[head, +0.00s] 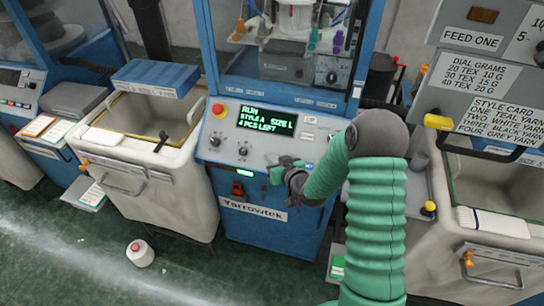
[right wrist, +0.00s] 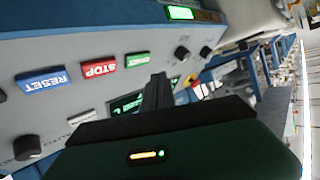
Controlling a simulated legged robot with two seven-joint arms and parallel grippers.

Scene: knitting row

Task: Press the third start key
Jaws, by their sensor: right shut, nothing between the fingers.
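The blue knitting machine (head: 262,222) ahead has a sloped grey panel with a green-lit screen (head: 265,120) reading "RUN", "STYLE A SIZE L", "4 PCS LEFT". In the right wrist view, a green key (right wrist: 137,60) sits beside a red STOP key (right wrist: 100,69) and a blue RESET key (right wrist: 43,80); the green key's lettering is too small to read surely. My right gripper (head: 280,172) is shut and empty over the panel's lower edge, hiding part of the key row. Its dark fingertips (right wrist: 159,80) appear beside the green key; contact cannot be told. My left gripper is out of view.
Cream bins (head: 140,150) stand left of the machine, and another (head: 490,190) stands right. A second blue machine (head: 40,85) is at far left. A white and red spool (head: 140,252) lies on the green floor. A red switch (head: 238,188) is on the machine's front.

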